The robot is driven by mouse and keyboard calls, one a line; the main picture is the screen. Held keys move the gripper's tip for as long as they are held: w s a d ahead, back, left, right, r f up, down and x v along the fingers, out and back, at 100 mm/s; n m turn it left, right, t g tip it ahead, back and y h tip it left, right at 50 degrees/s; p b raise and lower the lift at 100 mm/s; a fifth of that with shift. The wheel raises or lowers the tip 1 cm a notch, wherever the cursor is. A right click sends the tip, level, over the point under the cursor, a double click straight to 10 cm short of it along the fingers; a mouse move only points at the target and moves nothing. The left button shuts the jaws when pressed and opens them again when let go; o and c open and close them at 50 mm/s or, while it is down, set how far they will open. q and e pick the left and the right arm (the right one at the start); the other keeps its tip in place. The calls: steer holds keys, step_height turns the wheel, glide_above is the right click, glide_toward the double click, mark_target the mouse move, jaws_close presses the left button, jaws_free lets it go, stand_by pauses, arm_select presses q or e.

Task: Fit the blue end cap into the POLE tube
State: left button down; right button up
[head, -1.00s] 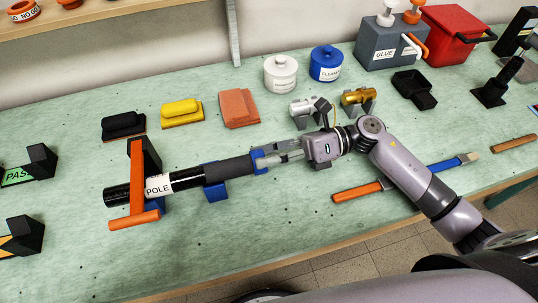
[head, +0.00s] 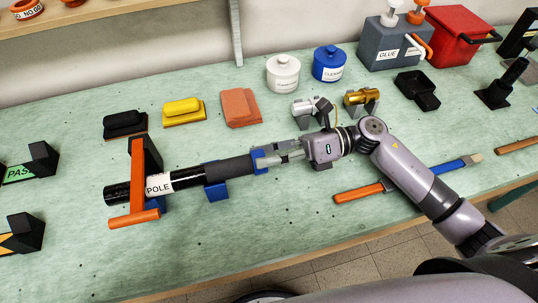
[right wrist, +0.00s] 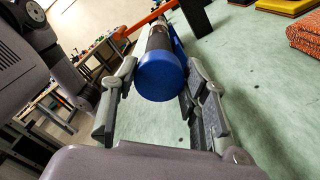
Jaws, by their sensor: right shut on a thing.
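The black POLE tube (head: 188,179) lies across the bench with its white POLE label (head: 159,185) towards the left. It rests on blue supports (head: 216,192), under an orange clamp bar (head: 137,185). The blue end cap (head: 259,160) is at the tube's right end, in line with it. In the right wrist view the cap's round blue face (right wrist: 161,76) covers the tube end; I cannot tell how deeply it sits. My right gripper (head: 276,156) is shut on the cap, with one finger on each side (right wrist: 157,92). My left gripper is not in view.
Black, yellow (head: 184,111) and orange blocks lie behind the tube. White and blue jars (head: 329,64), a GLUE box (head: 392,46) and a red box stand at the back. An orange-and-blue tool (head: 362,192) lies under my right arm.

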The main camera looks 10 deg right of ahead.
steer(key=shift+a, duration=0.1)
steer(key=shift+c, duration=0.2)
steer(key=o, duration=0.9)
steer(key=shift+a, duration=0.15)
steer(key=shift+o, duration=0.3)
steer(key=d, duration=1.2)
steer(key=shift+w+d, duration=0.1)
steer(key=shift+w, duration=0.05)
